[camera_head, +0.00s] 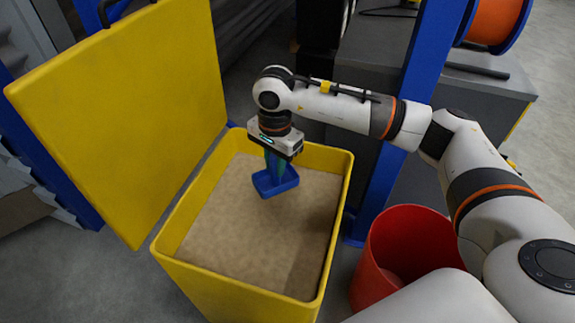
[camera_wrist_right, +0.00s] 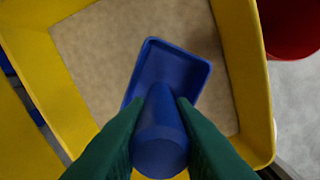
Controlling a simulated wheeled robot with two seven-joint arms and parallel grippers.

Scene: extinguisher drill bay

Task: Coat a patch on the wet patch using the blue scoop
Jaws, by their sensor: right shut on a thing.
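The blue scoop (camera_head: 275,183) is held over the sand in the yellow bin, near its far end. My right gripper (camera_head: 274,165) points down and is shut on the scoop's handle. In the right wrist view, the green fingers of the right gripper (camera_wrist_right: 158,125) press on both sides of the round handle, and the scoop's tray (camera_wrist_right: 181,66) extends beyond them. The tray looks empty there. I cannot tell whether the scoop touches the sand (camera_head: 245,230). The wet patch is not in view. My left gripper is not in view.
The yellow bin (camera_head: 325,270) has its lid (camera_head: 125,105) standing open on the left. A red bucket (camera_head: 385,235) stands right of the bin, beneath my right arm. A blue post (camera_head: 385,190) rises behind it. An orange reel (camera_head: 492,20) is at the upper right.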

